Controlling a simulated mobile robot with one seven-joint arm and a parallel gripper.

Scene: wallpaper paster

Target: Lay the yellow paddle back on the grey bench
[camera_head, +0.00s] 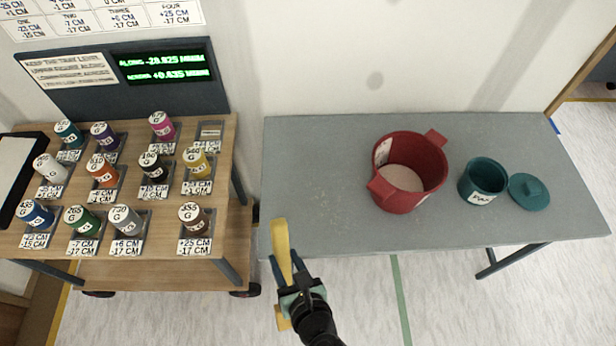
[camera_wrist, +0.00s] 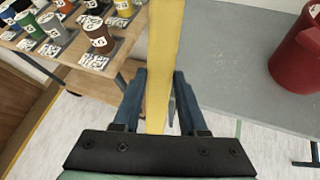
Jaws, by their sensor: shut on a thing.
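The yellow paddle (camera_head: 282,246) is held in my gripper (camera_head: 288,272), its long flat end pointing away from my arm. In the wrist view the paddle (camera_wrist: 161,60) runs up the middle between the two blue fingers of my gripper (camera_wrist: 158,105). The grey bench (camera_head: 310,180) stands on the right, and its left part is bare. The paddle's tip is close to the bench's front left corner in the head view; its height over the bench is hard to tell. The bench also shows in the wrist view (camera_wrist: 235,60).
A red bucket (camera_head: 418,165) with pale contents, a teal pot (camera_head: 483,180) and a teal lid (camera_head: 529,192) stand on the bench's middle and right. A wooden table (camera_head: 150,215) with several labelled coloured cups is on the left, across a narrow gap.

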